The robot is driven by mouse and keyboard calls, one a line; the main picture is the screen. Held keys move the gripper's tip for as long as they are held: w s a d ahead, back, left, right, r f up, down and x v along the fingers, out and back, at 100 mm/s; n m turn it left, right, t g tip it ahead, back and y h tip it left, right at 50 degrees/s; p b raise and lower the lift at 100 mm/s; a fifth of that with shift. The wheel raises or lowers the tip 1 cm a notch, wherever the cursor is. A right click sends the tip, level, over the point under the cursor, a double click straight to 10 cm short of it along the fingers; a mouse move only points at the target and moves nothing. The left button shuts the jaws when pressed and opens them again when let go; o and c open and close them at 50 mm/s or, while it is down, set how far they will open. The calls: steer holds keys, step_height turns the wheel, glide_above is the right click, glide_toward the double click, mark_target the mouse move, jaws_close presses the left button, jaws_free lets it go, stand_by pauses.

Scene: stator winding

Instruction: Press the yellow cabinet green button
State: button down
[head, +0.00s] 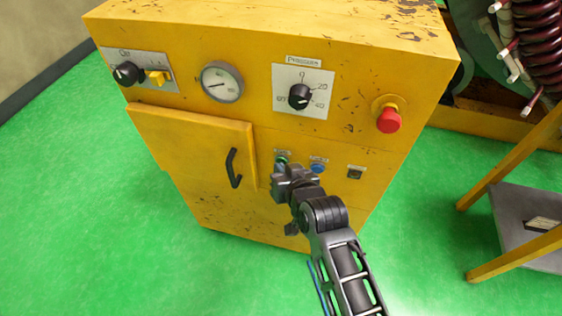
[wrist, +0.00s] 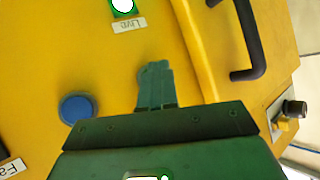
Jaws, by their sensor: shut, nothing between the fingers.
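The yellow cabinet (head: 225,185) stands in front of me. Its green button (head: 282,158) is on the front panel, mostly hidden behind my gripper in the head view. In the wrist view the button (wrist: 124,7) is at the top edge, a white centre in a green ring, with a label reading "Live" beside it. My gripper (head: 283,180) is close to the panel near the button. In the wrist view the shut fingers (wrist: 154,68) point toward the button, with a stretch of yellow panel visible between. Whether they touch the panel, I cannot tell.
A blue button (head: 318,167) is just right of the green one. A red emergency knob (head: 388,120) sticks out at upper right. The cabinet door's black handle (head: 233,168) projects to the left. Dials and a gauge (head: 221,82) sit above.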

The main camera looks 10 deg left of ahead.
steer(key=shift+s, duration=0.1)
steer(key=shift+s+p, duration=0.5)
steer(key=shift+s, duration=0.15)
steer(key=shift+s+a+p, duration=0.1)
steer(key=shift+s+p, duration=1.35)
steer(key=shift+s, duration=1.05)
